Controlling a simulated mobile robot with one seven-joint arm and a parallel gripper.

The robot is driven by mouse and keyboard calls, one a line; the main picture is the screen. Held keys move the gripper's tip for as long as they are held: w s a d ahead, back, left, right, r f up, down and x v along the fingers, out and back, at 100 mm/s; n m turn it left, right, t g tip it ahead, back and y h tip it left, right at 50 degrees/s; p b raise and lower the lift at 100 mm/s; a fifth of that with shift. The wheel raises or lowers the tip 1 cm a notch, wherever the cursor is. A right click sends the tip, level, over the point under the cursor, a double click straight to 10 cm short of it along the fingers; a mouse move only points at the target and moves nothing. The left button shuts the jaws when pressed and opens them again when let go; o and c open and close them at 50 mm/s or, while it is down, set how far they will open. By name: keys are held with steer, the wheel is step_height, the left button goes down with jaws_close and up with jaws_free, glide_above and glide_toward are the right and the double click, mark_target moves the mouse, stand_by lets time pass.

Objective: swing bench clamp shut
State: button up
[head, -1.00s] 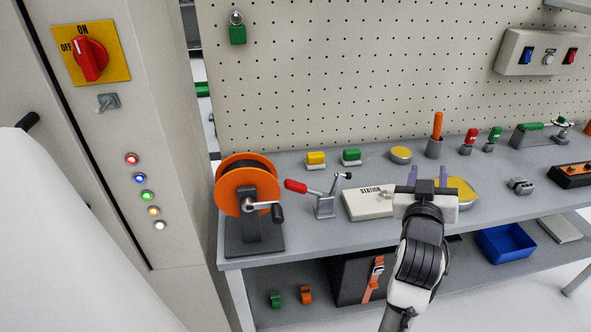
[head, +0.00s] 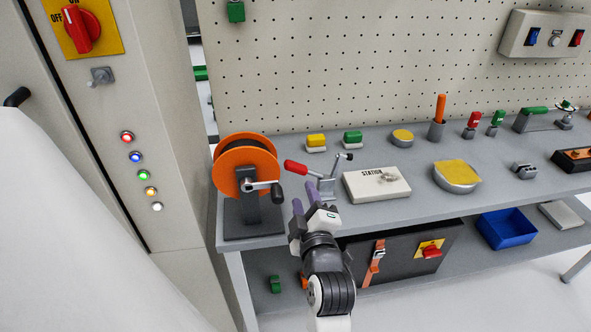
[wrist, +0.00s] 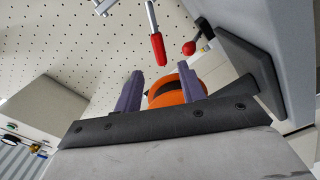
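The bench clamp (head: 326,184) is a small grey toggle clamp on the bench, between the orange reel and the station plate. Its red handle (head: 296,167) sticks out to the left, and a bar with a dark tip (head: 346,157) rises to the right. My gripper (head: 304,201) is at the bench's front edge, just below the clamp in the picture, and overlaps its lower part. In the wrist view the purple fingers (wrist: 157,92) stand apart with nothing gripped. The red handle (wrist: 158,50) shows beyond the fingertips, apart from them.
The orange reel (head: 229,148) with its dark crank stands left of the clamp. The station plate (head: 377,187) lies to the right, then a round yellow-topped piece (head: 457,175). A shelf with a black box (head: 385,262) is below.

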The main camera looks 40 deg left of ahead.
mark_target(297, 171)
steer(key=shift+w+a+f+b, duration=0.25)
steer(key=shift+w+a+b, duration=0.3)
steer(key=shift+b, duration=1.6)
steer(key=b+x, duration=0.2)
steer(key=b, duration=0.1)
steer(key=shift+w+a, duration=0.2)
steer(key=shift+a, duration=0.05)
steer(key=x, duration=0.2)
steer(key=p+x, duration=0.1)
steer(key=x, duration=0.4)
steer(key=shift+w+a+r+p, duration=0.1)
steer(key=shift+r+p, duration=0.2)
steer(key=shift+r, duration=0.05)
steer(key=shift+w+a+f, duration=0.1)
steer(key=shift+w+a, duration=0.3)
jaws_close()
